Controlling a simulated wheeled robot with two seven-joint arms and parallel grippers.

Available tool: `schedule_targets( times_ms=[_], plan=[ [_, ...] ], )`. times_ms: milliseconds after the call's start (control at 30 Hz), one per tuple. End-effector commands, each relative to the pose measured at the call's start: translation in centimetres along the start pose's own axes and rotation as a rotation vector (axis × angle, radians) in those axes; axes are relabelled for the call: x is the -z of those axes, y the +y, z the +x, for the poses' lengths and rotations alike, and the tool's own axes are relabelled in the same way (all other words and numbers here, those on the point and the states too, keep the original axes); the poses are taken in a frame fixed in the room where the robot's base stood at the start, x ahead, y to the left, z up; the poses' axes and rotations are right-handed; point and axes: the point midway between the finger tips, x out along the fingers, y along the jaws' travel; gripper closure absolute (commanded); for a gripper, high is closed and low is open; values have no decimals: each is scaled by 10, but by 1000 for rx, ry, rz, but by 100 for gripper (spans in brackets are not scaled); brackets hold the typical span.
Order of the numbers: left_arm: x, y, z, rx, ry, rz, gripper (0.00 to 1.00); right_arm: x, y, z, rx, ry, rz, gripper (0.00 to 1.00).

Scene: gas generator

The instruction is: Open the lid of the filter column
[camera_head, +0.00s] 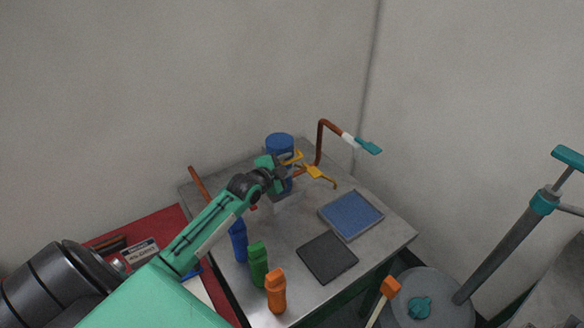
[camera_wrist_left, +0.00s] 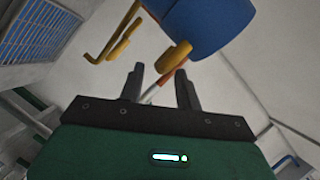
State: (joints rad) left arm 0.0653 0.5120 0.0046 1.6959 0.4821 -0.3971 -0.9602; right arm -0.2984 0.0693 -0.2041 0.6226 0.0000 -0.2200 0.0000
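The filter column appears to be the blue cylinder (camera_head: 280,141) at the back of the grey table, with its lower part hidden behind my left gripper. It also shows in the left wrist view (camera_wrist_left: 208,22), at the top. A yellow bent handle (camera_head: 320,176) reaches out to its right; it shows in the left wrist view (camera_wrist_left: 112,42) too. My left gripper (camera_head: 284,173) is close to the cylinder. In the wrist view its two fingers (camera_wrist_left: 160,92) stand apart with nothing gripped between them. A yellow knob (camera_wrist_left: 174,56) is just beyond the fingertips. My right gripper is not in view.
Blue, green (camera_head: 258,264) and orange (camera_head: 276,291) bottles stand at the table's left front edge. A blue tray (camera_head: 351,214) and a dark plate (camera_head: 327,257) lie on the table (camera_head: 384,246). A copper pipe with a teal lever (camera_head: 368,147) rises behind. A pump (camera_head: 508,248) stands right.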

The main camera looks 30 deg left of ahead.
Motion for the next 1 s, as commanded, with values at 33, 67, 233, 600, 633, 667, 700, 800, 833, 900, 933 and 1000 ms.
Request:
schedule_targets(
  times_ms=[33, 67, 233, 600, 633, 667, 700, 800, 833, 900, 933, 1000],
  plan=[
    [-2, 2, 7, 2, 1, -2, 66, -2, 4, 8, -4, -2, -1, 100],
    [-2, 2, 10, 1, 0, -2, 66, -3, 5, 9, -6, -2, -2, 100],
    [-1, 1, 22, 1, 0, -1, 66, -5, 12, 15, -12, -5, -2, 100],
    [0, 0, 25, -1, 0, 0, 66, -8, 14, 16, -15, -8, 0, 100],
    [0, 0, 25, -1, -1, 0, 70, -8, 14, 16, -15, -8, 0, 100],
    [0, 0, 25, -1, -1, 0, 76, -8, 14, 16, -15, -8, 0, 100],
    [0, 0, 25, -1, 0, 0, 83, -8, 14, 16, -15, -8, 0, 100],
    [0, 0, 25, -1, 0, 0, 100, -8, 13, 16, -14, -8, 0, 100],
    [0, 0, 25, -1, 0, 0, 100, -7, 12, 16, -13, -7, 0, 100],
    [0, 0, 25, -1, 0, 0, 100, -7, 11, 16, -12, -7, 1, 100],
    [0, 0, 25, -1, 0, 0, 100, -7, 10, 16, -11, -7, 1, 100],
    [0, 0, 25, -1, 0, -1, 100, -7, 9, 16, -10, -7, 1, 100]
  ],
)
